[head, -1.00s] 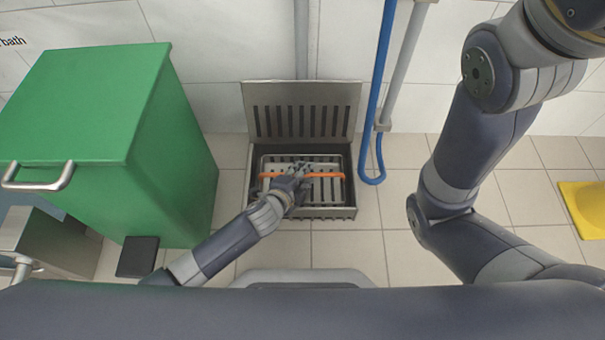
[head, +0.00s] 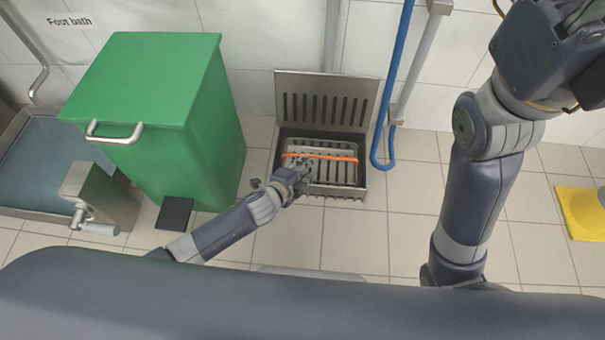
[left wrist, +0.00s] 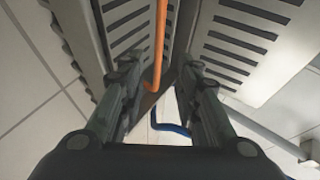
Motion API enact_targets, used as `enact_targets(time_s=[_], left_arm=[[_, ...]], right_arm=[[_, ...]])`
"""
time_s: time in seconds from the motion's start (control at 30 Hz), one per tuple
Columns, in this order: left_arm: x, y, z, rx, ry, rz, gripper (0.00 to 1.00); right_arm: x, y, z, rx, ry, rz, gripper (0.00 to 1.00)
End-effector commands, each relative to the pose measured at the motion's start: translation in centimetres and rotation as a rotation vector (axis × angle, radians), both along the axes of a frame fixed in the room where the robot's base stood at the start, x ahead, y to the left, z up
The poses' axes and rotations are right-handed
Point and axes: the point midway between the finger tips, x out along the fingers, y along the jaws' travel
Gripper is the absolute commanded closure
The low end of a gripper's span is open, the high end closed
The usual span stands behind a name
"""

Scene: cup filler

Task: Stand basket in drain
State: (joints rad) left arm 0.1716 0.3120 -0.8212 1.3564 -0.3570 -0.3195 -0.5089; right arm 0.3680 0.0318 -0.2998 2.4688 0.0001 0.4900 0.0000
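The basket (head: 318,175), a slotted metal tray with an orange handle (head: 330,157), sits inside the open floor drain (head: 366,189). It looks upright and roughly level, with the handle across its top. The drain's slotted cover (head: 371,95) stands raised at the back. My left gripper (head: 305,178) is over the near left part of the drain and hides that corner. My right gripper is at the top right edge, mostly cut off.
A green bin (head: 160,80) with a black pedal (head: 174,213) stands left of the drain. A blue hose (head: 393,90) hangs at its right. A foot bath (head: 35,165) is far left and a yellow object (head: 577,213) far right. Floor right of the drain is clear.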

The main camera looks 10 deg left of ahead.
Motion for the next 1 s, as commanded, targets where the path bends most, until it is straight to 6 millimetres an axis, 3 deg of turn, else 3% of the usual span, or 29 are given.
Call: enact_targets(time_s=[0.43, 0.57, 0.67, 0.77, 0.8, 0.87, 0.9, 1.0], left_arm=[[0.2, 0.1, 0.9, -0.011, -0.005, -0.001, 0.70], [1.5, -2.1, 5.0, -0.118, -0.055, -0.008, 0.70], [3.2, -5.0, 12.2, -0.294, -0.139, -0.023, 0.70], [4.3, -7.4, 22.0, -0.519, -0.250, -0.056, 0.70], [4.4, -8.0, 26.0, -0.609, -0.296, -0.074, 0.70], [4.1, -8.4, 32.2, -0.742, -0.367, -0.106, 0.70], [3.5, -8.4, 36.3, -0.829, -0.416, -0.131, 0.70], [1.2, -7.3, 46.2, -1.040, -0.540, -0.208, 0.70]], right_arm=[[0.5, 0.0, -0.3, 0.001, 0.023, 0.001, 0.69], [0.5, 0.0, -0.3, 0.001, 0.023, 0.001, 0.69], [0.5, 0.0, -0.3, 0.001, 0.023, 0.001, 0.69], [0.5, 0.0, -0.3, 0.000, 0.022, 0.001, 0.69], [0.5, 0.0, -0.3, 0.000, 0.022, 0.001, 0.69], [0.5, 0.0, -0.3, 0.001, 0.021, 0.001, 0.69], [0.5, 0.0, -0.3, 0.001, 0.021, 0.001, 0.69], [0.5, 0.0, -0.3, 0.001, 0.021, 0.001, 0.69]])
